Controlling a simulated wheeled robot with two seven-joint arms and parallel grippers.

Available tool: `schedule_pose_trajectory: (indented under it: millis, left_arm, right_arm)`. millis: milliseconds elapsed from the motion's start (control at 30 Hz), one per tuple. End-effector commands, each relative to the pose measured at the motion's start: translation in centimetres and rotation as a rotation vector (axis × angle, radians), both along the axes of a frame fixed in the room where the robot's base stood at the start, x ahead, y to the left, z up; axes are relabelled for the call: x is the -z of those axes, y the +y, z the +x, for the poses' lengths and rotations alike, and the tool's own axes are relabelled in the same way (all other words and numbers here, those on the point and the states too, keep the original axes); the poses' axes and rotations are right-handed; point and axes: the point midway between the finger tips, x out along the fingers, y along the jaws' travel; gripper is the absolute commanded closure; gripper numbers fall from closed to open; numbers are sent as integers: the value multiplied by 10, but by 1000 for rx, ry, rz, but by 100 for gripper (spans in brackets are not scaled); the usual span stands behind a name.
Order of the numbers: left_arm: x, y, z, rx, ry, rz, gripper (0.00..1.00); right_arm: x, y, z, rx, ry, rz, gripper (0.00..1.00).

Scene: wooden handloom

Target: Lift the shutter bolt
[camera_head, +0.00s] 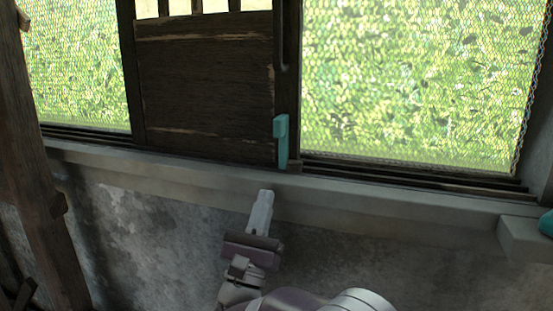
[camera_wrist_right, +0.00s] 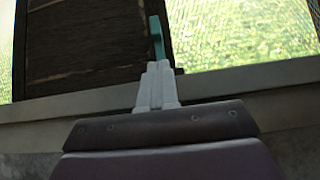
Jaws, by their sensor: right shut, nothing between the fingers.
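My right gripper (camera_head: 265,194) is shut and empty, in front of the sill and below and left of the bolt in the head view. In its wrist view the fingers of the right gripper (camera_wrist_right: 158,66) are together. My left gripper is not in view.
A pale sill (camera_head: 390,203) runs below the shutter and the mesh windows (camera_head: 410,85). A wooden post (camera_head: 40,150) stands at the left. A ledge block (camera_head: 520,240) juts out at the right, with a teal object (camera_head: 546,223) at the picture's edge.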

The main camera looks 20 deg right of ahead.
Motion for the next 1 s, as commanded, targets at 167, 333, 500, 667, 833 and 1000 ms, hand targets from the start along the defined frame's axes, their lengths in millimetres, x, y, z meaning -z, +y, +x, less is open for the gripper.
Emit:
schedule_pose_trajectory:
  millis: [167,333,500,667,833,1000]
  left_arm:
    - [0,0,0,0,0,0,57]
    - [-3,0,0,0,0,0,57]
    - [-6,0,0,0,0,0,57]
    - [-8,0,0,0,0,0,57]
    - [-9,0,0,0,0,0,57]
    - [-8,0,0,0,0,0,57]
  right_arm:
    - [-2,-1,2,1,2,-1,100]
    - [-19,-11,15,3,1,-1,100]
    - [-43,-24,35,2,1,-2,100]
    - [-61,-34,50,1,3,-3,100]
    - [-69,-39,58,1,4,-4,100]
    - [-71,-39,59,0,4,-4,100]
